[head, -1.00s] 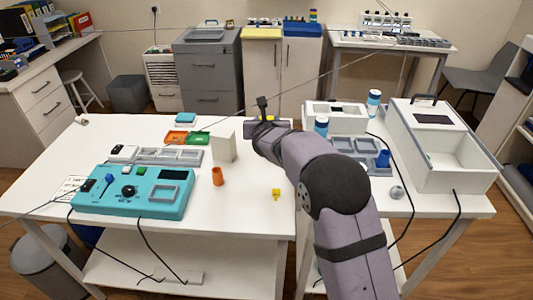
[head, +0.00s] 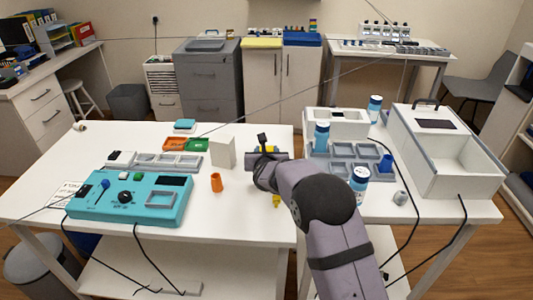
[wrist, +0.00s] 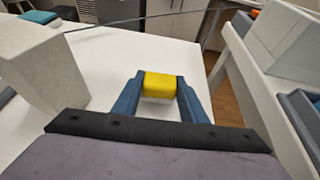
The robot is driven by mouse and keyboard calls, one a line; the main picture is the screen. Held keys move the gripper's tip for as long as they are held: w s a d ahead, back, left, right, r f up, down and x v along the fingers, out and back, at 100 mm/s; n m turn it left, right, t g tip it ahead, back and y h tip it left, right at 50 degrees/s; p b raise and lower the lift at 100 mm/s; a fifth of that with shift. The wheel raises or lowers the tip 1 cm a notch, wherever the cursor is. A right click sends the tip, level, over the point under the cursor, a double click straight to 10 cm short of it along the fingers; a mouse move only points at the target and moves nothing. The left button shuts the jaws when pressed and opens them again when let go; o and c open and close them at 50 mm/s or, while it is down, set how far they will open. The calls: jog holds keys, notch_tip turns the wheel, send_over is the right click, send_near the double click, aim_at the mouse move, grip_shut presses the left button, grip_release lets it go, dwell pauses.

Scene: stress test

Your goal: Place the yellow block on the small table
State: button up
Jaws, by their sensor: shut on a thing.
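My gripper (wrist: 161,78) is shut on a yellow block (wrist: 160,88), with a blue finger on each side of it in the wrist view. In the head view my gripper (head: 264,148) is over the right part of the larger white table (head: 130,232), and a bit of the yellow block (head: 270,149) shows. In the wrist view the block appears above the white tabletop; the gap is unclear. A narrower white table (head: 450,212) stands to the right. Which table the task calls small is not certain.
A cream box (head: 222,152) stands left of my gripper. An orange cup (head: 216,182) and a small yellow item (head: 276,201) are nearer. The right table holds an open grey-white bin (head: 460,170), a grey tray (head: 330,166) and bottles (head: 359,181).

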jog(key=shift+f+b, duration=0.25)
jog(key=shift+b, duration=0.1)
jog(key=o, duration=1.1)
jog(key=shift+r+p, duration=0.2)
jog(key=shift+p, duration=0.55)
jog(key=shift+s, duration=0.3)
jog(key=shift+o, duration=0.5)
jog(key=shift+b+v, duration=1.4)
jog(key=shift+v, duration=1.95)
